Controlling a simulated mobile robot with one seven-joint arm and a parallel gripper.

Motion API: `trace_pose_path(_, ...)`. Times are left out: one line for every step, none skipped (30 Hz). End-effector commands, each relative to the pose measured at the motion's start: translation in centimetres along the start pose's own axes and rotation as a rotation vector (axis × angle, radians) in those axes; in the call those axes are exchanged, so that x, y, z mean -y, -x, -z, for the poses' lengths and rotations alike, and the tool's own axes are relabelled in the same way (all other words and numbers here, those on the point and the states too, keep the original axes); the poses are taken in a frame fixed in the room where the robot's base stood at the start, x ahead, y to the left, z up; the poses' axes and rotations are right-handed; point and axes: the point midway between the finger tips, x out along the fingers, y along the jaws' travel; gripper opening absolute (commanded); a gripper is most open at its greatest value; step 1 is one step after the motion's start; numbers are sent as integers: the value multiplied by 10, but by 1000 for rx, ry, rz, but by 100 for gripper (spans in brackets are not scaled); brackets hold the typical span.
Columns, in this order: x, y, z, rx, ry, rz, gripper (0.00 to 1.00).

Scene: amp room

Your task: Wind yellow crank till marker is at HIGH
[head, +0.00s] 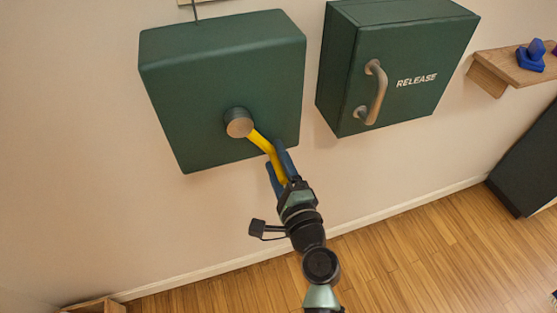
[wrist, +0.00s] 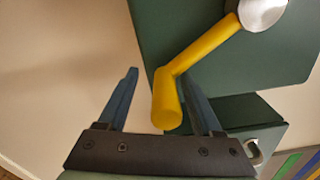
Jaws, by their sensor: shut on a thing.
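The yellow crank (head: 261,142) is on a round metal hub (head: 238,123) on the front of a dark green wall box (head: 215,75). Its arm slants down and right from the hub in the head view. My gripper (head: 276,160) is at the crank's lower end, with its blue fingers on either side of the grip. In the wrist view, the crank's grip (wrist: 167,105) points toward my palm between the fingers and partly hides the right one. My gripper is shut on the grip. The marker and the word HIGH are not in view.
A second green box (head: 400,60) marked RELEASE, with a metal handle (head: 376,92), hangs to the right. A wooden shelf (head: 500,75) with a blue object (head: 531,56) is farther right. A thin rod (head: 195,12) rises above the crank box. The wall below is clear.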

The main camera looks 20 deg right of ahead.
Motion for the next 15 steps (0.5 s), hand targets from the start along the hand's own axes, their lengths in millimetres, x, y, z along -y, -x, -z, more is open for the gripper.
trace_pose_path(-3, -1, -7, 18, 1, -8, 61)
trace_pose_path(-3, -2, -7, 18, 1, -7, 61)
trace_pose_path(-2, -2, -7, 18, 1, -7, 61)
trace_pose_path(-2, -2, -7, 18, 1, -7, 61)
trace_pose_path(-2, -2, -7, 18, 1, -6, 61)
trace_pose_path(-2, -1, -7, 18, 1, -6, 61)
trace_pose_path(-2, 0, -7, 17, 1, -6, 61)
trace_pose_path(-2, 1, -7, 17, 1, -6, 61)
trace_pose_path(-3, 4, -6, 16, 1, -7, 61)
trace_pose_path(-3, 6, -6, 16, 1, -6, 61)
trace_pose_path(-3, 10, -6, 15, 1, -6, 61)
trace_pose_path(-4, 15, -5, 13, 1, -7, 61)
trace_pose_path(-4, 20, -5, 13, 1, -6, 61)
trace_pose_path(-4, 26, -5, 12, 1, -8, 61)
trace_pose_path(-4, 34, -4, 10, 1, -7, 61)
